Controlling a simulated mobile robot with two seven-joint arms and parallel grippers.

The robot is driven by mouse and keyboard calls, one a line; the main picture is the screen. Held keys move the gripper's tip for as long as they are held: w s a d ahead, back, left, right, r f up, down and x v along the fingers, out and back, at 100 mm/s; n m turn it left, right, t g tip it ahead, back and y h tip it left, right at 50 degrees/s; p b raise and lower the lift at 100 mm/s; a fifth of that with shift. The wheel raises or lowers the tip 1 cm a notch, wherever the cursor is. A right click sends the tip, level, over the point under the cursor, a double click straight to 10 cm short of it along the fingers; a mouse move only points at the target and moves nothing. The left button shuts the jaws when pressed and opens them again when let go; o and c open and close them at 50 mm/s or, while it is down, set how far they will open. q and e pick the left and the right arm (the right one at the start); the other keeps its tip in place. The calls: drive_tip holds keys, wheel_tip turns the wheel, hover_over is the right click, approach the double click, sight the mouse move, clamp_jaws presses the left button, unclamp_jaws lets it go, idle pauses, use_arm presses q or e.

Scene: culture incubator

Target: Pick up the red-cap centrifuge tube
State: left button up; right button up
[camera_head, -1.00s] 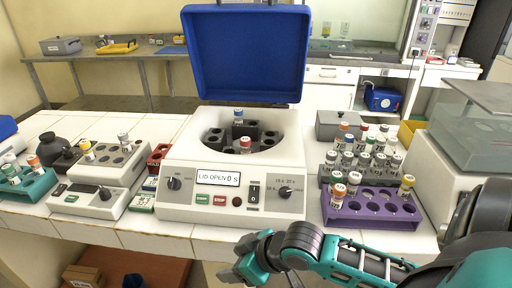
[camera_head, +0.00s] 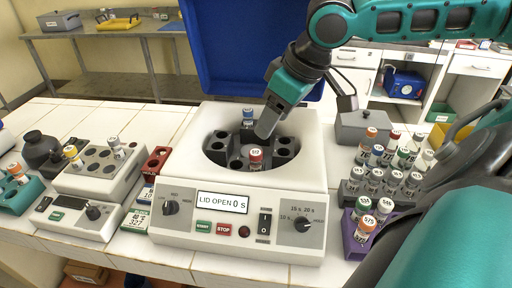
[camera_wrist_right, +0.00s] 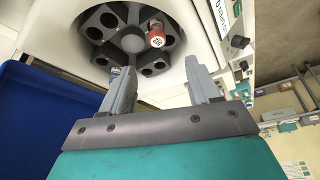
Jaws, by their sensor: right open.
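A red-cap centrifuge tube (camera_head: 256,158) stands in a front slot of the rotor in the open centrifuge (camera_head: 180,187). It also shows in the right wrist view (camera_wrist_right: 157,38), beyond my fingertips. My right gripper (camera_head: 266,128) is above the rotor, pointing down into the bowl, behind the red-cap tube in the head view. In the right wrist view its two fingers (camera_wrist_right: 158,78) are spread apart with nothing between them. A blue-cap tube (camera_head: 248,116) stands at the rotor's back, close to the gripper. My left gripper is not in view.
The raised blue lid (camera_head: 215,50) stands behind the bowl, close to my right arm. At right, a grey rack (camera_head: 352,190) and a purple rack (camera_head: 351,246) hold several tubes, including another red-capped one (camera_head: 391,140). A white block device (camera_head: 75,180) stands at left.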

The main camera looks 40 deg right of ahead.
sight(256, 153)
drive_tip(key=shift+b+x, duration=1.1)
drive_tip(key=shift+x, duration=2.55)
drive_tip(key=shift+d+b+x, duration=0.15)
drive_tip(key=shift+b+x, duration=0.3)
drive_tip(key=shift+x, duration=0.5)
drive_tip(key=shift+d+b+x, duration=0.15)
drive_tip(key=shift+b+x, duration=0.3)
drive_tip(key=shift+x, duration=0.55)
drive_tip(key=shift+w+a+f, duration=0.1)
drive_tip(key=shift+w+f, duration=0.15)
drive_tip(key=shift+f, duration=0.35)
drive_tip(key=c, duration=1.1)
drive_tip(key=shift+r, duration=0.1)
